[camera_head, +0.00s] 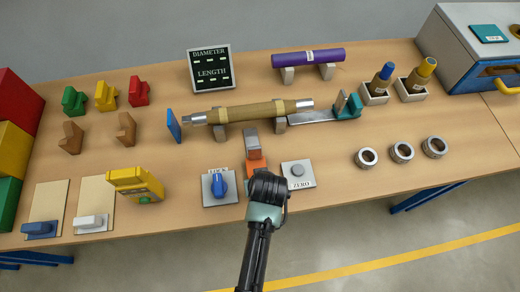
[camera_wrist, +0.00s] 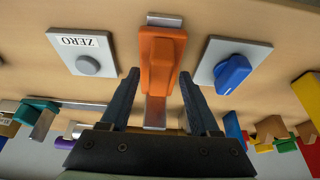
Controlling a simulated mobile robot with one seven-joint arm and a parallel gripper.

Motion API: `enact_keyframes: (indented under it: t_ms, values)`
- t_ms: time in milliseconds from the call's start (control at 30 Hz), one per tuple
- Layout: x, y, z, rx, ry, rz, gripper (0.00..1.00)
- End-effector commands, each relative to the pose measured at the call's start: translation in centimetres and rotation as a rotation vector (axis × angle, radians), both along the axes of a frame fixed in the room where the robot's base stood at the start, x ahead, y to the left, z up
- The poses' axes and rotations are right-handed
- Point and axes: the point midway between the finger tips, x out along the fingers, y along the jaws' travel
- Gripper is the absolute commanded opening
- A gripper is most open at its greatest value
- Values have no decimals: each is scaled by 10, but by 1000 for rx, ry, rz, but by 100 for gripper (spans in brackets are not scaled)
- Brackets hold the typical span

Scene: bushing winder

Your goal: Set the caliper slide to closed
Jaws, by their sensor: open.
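An orange slide block (camera_head: 256,165) sits on a short metal rail that runs front to back on the bench. In the wrist view the orange block (camera_wrist: 160,50) stands between the fingers of my gripper (camera_wrist: 159,76), and the bare rail (camera_wrist: 155,112) shows beyond it. My gripper (camera_head: 264,180) is open, with one finger on each side of the block and a gap on both sides. Another slide, teal (camera_head: 348,106), sits on a long metal bar beside the brown roll (camera_head: 255,111).
A LOCK plate with a blue knob (camera_head: 218,186) lies close left of my gripper, and a ZERO button plate (camera_head: 297,174) close right. Metal rings (camera_head: 402,152) lie farther right. A DIAMETER and LENGTH display (camera_head: 210,68) stands behind. Bench room is free between the button plate and rings.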

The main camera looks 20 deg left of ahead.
Motion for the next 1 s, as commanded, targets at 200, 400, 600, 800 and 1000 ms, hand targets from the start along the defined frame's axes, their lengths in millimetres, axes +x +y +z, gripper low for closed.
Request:
enact_keyframes:
  t_ms: [200, 400, 600, 800, 1000]
  values:
    - [3, 2, -8, -1, -1, 0, 62]
    - [3, 2, -8, 0, -1, 0, 62]
    - [3, 2, -8, -1, -1, 0, 32]
    - [3, 2, -8, 0, 0, 0, 0]
    - [3, 2, -8, 0, 0, 0, 0]
